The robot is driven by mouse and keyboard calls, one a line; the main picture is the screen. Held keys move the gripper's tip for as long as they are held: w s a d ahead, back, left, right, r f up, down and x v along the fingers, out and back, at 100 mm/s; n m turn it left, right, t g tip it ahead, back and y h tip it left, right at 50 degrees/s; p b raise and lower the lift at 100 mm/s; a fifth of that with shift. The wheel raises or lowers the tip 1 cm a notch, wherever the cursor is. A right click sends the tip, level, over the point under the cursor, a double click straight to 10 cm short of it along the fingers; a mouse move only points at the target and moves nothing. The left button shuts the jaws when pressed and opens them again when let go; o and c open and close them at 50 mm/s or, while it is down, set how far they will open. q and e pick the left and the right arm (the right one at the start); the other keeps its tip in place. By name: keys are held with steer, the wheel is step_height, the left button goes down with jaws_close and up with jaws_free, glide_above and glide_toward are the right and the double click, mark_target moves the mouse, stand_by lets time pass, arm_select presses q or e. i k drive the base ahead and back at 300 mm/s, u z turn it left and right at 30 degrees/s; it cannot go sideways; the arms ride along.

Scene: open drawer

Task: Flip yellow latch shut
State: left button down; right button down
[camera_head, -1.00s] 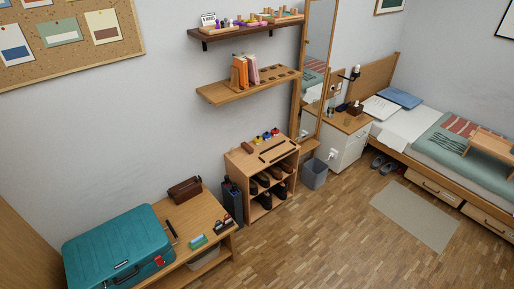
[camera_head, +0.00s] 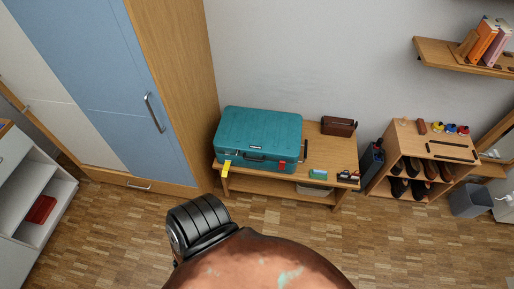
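A teal suitcase (camera_head: 258,133) lies with its lid down on a wooden bench. The yellow latch (camera_head: 226,169) is at the left end of its front side, hanging down and sticking out past the suitcase's lower edge. It looks flipped open. A red latch (camera_head: 282,165) is at the right end of the same side and looks flat against it. A dark handle (camera_head: 252,158) is between the latches. Neither of my grippers is in view.
The wooden bench (camera_head: 328,152) also holds a brown case (camera_head: 338,126) and small green and dark items. A blue and wood wardrobe (camera_head: 150,90) stands close on the left. A shoe rack (camera_head: 418,160) stands to the right. Floor (camera_head: 290,218) before the bench is clear.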

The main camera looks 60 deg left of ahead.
mark_target(226, 167)
steer(key=u, duration=2.15)
steer(key=k, duration=0.25)
steer(key=u, duration=1.1)
steer(key=i, duration=0.5)
